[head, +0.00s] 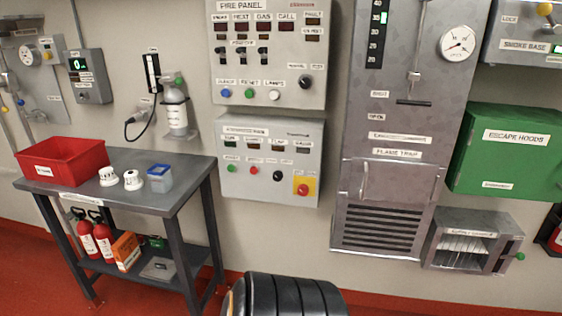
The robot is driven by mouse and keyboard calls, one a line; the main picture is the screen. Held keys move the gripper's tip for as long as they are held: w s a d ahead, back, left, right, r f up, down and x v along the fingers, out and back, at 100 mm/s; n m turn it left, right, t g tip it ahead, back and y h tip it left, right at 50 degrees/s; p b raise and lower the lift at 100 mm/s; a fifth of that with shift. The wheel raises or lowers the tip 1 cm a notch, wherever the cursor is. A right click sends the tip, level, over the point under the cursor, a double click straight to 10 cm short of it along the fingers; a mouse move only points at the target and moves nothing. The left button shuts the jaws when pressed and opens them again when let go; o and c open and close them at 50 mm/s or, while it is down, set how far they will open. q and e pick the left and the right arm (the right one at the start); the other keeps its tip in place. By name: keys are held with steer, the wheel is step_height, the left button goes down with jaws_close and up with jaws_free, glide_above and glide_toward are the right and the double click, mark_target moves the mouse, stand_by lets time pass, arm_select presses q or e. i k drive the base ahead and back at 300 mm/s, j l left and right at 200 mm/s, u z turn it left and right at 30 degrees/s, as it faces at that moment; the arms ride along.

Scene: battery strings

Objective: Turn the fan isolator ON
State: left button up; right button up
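No label reading fan isolator is legible in the head view. A red rotary switch on a yellow plate (303,186) sits at the lower right of the grey lower panel (271,160), under the FIRE PANEL. It resembles an isolator, but its label and handle position are too small to read. The same panel has a row of small windows, a green button (232,169), a red button (255,171) and a black knob (278,176). Neither of my grippers is in view.
The FIRE PANEL (268,50) hangs above. A metal flame trap cabinet (400,130) stands to the right, then a green ESCAPE HOODS box (510,150). A grey table (130,190) with a red bin (60,160) stands left. Red floor shows below the lower panel.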

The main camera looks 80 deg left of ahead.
mark_target(303, 191)
steer(key=u, duration=2.85)
